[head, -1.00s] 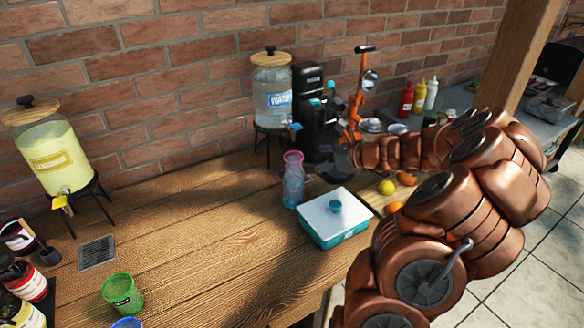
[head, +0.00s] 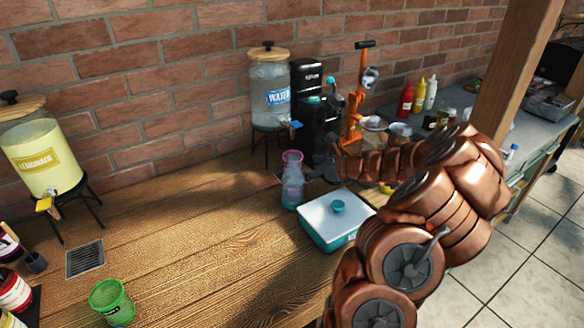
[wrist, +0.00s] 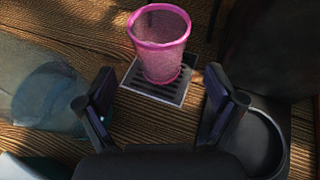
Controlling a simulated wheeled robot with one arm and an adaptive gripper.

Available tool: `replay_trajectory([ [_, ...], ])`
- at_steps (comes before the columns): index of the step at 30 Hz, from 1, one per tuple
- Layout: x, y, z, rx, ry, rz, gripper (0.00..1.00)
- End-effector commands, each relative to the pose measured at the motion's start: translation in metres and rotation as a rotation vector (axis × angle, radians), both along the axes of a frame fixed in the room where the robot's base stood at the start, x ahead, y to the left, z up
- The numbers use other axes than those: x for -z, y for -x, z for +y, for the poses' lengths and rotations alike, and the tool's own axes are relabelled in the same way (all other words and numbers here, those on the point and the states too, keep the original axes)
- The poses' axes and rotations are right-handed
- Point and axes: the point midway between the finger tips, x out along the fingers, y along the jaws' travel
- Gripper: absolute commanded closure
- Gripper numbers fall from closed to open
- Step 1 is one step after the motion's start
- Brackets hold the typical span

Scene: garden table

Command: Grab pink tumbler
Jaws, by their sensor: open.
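The pink tumbler (wrist: 160,48) stands upright on a dark slotted drip tray (wrist: 152,91) in the upper middle of the wrist view. My gripper (wrist: 160,88) is open and empty, its two fingers spread to the left and right just short of the tumbler. The tumbler lies ahead of the gap, not between the fingers. In the head view, my dark gripper (head: 325,168) is close to a clear bluish bottle-shaped vessel (head: 292,190). Pink shows at its top; I cannot tell whether that is the tumbler behind it.
A teal box with white lid (head: 328,222) stands in front of the gripper. The water dispenser (head: 270,90) and a black coffee machine (head: 306,100) stand behind. A bluish clear vessel (wrist: 45,90) is close left in the wrist view.

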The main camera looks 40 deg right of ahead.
Motion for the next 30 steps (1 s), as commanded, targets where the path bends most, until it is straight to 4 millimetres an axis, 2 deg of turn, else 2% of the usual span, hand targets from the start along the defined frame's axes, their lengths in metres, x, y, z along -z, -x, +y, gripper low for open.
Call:
replay_trajectory([
  [11, 0.009, -0.019, 0.008, -0.003, 0.0, 0.002, 0.07],
  [21, 0.026, -0.05, 0.019, -0.005, -0.003, 0.004, 0.07],
  [30, 0.03, -0.058, 0.021, -0.003, -0.001, 0.001, 0.07],
])
